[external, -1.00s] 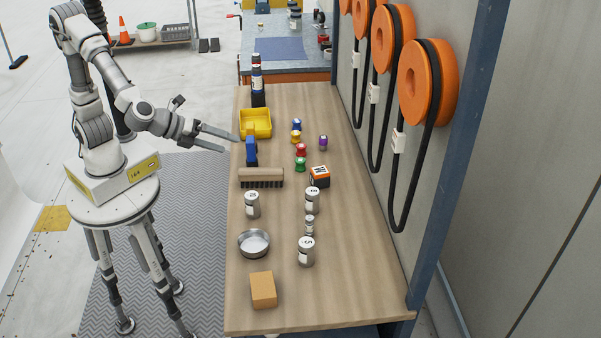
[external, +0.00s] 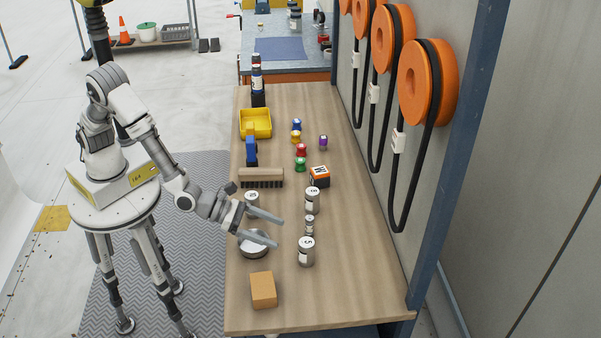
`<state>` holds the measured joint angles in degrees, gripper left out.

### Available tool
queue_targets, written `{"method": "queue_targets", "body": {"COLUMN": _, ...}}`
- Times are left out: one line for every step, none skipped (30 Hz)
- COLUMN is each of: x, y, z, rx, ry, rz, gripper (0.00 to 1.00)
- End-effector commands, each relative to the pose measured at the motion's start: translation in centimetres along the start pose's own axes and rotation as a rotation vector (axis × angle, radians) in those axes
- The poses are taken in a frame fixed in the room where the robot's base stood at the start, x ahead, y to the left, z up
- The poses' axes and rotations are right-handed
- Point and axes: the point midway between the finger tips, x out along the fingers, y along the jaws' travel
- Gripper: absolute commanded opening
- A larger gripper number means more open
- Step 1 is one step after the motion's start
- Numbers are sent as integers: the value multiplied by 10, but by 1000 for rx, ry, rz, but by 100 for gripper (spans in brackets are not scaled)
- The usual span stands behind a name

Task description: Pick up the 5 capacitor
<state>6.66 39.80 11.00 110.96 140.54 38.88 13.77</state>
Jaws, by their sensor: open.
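The 5 capacitor (external: 307,252) is a silver can with a dark 5 on its top and a white label. It stands upright on the wooden bench, right of the round metal dish (external: 252,249). My gripper (external: 281,233) is open and empty, above the dish, with its fingers pointing right toward the 5 capacitor. A gap shows between the fingertips and the can. Another silver capacitor (external: 252,198) stands behind my gripper, partly hidden by it. A small can (external: 309,225) and a larger can (external: 312,200) stand behind the 5 capacitor.
A cardboard box (external: 263,290) lies in front of the dish. A brush (external: 261,178), an orange-black box (external: 319,176), several coloured knobs and a yellow bin (external: 256,122) are farther back. The bench top (external: 350,285) is clear right of the 5 capacitor.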

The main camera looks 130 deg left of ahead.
Motion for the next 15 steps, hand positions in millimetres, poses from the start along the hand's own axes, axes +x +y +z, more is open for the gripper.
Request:
{"method": "queue_targets", "body": {"x": 11, "y": 1, "z": 0, "rx": 1, "ry": -1, "rz": 2, "gripper": 89}}
{"method": "queue_targets", "body": {"x": 17, "y": 1, "z": -1, "rx": 1, "ry": 0, "rz": 2, "gripper": 89}}
{"method": "queue_targets", "body": {"x": 24, "y": 1, "z": 0, "rx": 1, "ry": 0, "rz": 1, "gripper": 89}}
{"method": "queue_targets", "body": {"x": 30, "y": 1, "z": -1, "rx": 1, "ry": 0, "rz": 1, "gripper": 89}}
{"method": "queue_targets", "body": {"x": 36, "y": 1, "z": 0, "rx": 1, "ry": -1, "rz": 2, "gripper": 89}}
{"method": "queue_targets", "body": {"x": 43, "y": 2, "z": -1, "rx": 1, "ry": 0, "rz": 3, "gripper": 89}}
{"method": "queue_targets", "body": {"x": 48, "y": 2, "z": 0, "rx": 0, "ry": -1, "rz": 3, "gripper": 89}}
{"method": "queue_targets", "body": {"x": 53, "y": 2, "z": 0, "rx": 0, "ry": 0, "rz": 3, "gripper": 89}}
{"method": "queue_targets", "body": {"x": 59, "y": 2, "z": 0, "rx": 0, "ry": -1, "rz": 2, "gripper": 89}}
{"method": "queue_targets", "body": {"x": 64, "y": 1, "z": 0, "rx": 0, "ry": -1, "rz": 2, "gripper": 89}}
{"method": "queue_targets", "body": {"x": 67, "y": 1, "z": 0, "rx": 0, "ry": 0, "rz": 1, "gripper": 89}}
{"method": "queue_targets", "body": {"x": 72, "y": 1, "z": 0, "rx": -1, "ry": 0, "rz": 1, "gripper": 89}}
{"method": "queue_targets", "body": {"x": 74, "y": 1, "z": 0, "rx": -1, "ry": -1, "rz": 1, "gripper": 89}}
{"method": "queue_targets", "body": {"x": 77, "y": 1, "z": 0, "rx": -1, "ry": -1, "rz": 1, "gripper": 89}}
{"method": "queue_targets", "body": {"x": 79, "y": 1, "z": 0, "rx": -1, "ry": -1, "rz": 1, "gripper": 89}}
